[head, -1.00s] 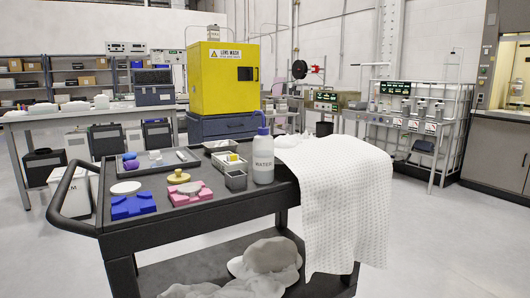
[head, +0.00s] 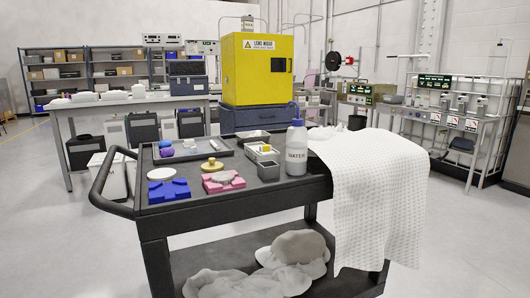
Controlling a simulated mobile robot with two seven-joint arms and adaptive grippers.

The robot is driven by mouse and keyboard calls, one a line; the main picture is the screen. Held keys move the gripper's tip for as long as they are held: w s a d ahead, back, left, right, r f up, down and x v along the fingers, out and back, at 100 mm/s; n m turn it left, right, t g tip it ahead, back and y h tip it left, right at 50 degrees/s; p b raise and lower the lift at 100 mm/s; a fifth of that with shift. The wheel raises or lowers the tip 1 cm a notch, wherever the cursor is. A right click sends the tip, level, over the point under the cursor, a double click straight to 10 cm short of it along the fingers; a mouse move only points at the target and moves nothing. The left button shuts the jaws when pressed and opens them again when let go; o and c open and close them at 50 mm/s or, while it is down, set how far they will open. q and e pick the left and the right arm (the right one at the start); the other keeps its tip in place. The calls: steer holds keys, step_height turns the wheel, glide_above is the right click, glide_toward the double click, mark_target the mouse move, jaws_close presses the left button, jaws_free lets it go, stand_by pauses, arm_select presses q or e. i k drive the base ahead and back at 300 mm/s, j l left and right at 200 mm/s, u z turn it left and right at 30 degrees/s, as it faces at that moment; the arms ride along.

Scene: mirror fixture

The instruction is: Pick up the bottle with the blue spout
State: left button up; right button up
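The bottle with the blue spout (head: 296,150) stands upright on the top of a dark cart (head: 240,198), near its right-middle part. It is translucent white with a "WATER" label and a thin blue spout rising from its cap. A white waffle towel (head: 375,185) lies just to its right. A small grey square cup (head: 268,170) stands close on its left. Neither of my grippers shows in the head view, so nothing is seen touching the bottle.
The cart top also holds a blue fixture (head: 169,191), a pink fixture (head: 222,182), a white box (head: 262,152) and a tray (head: 160,158). A yellow cabinet (head: 255,68) stands behind. The floor in front of the cart is open.

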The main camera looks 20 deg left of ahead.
mark_target(297, 135)
steer(key=i+l+u, duration=0.1)
steer(key=u, duration=0.3)
steer(key=i+l+u, duration=0.1)
steer(key=l+u, duration=0.25)
steer(key=i+l+u, duration=0.2)
steer(key=l, duration=0.3)
steer(key=l+u, duration=0.2)
steer(key=l, duration=0.3)
